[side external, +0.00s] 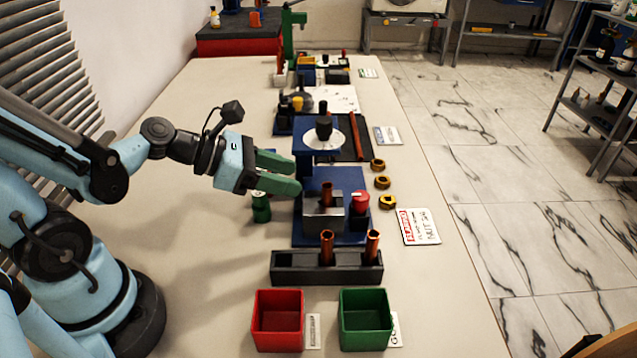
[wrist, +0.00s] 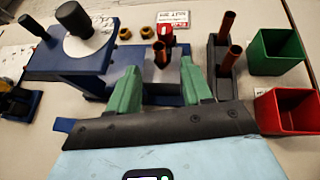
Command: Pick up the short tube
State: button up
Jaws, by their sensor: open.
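Three copper tubes stand upright. One tube (side external: 327,193) is in the grey block (side external: 323,218) on the blue rig, and it also shows in the wrist view (wrist: 160,54). The other two, a left tube (side external: 327,247) and a right tube (side external: 372,245), stand in the dark rack (side external: 290,268). I cannot tell for sure which is the short tube. My gripper (side external: 291,174) has green fingers, is open and empty, and hovers left of the blue rig. In the wrist view my gripper (wrist: 158,72) has its fingertips either side of the block's tube, apart from it.
A blue stand (side external: 308,153) with a white dial and black knob rises behind the fingers. A red knob (side external: 360,202) sits beside the block. A green cylinder (side external: 261,208) stands below my gripper. Red (side external: 278,334) and green bins (side external: 366,335) are in front. Brass nuts (side external: 382,182) lie right.

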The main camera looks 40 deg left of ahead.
aim_at(324, 185)
jog(key=shift+x, duration=4.45)
jog(key=shift+w+r, duration=0.1)
jog(key=shift+r, duration=0.05)
grip_shut()
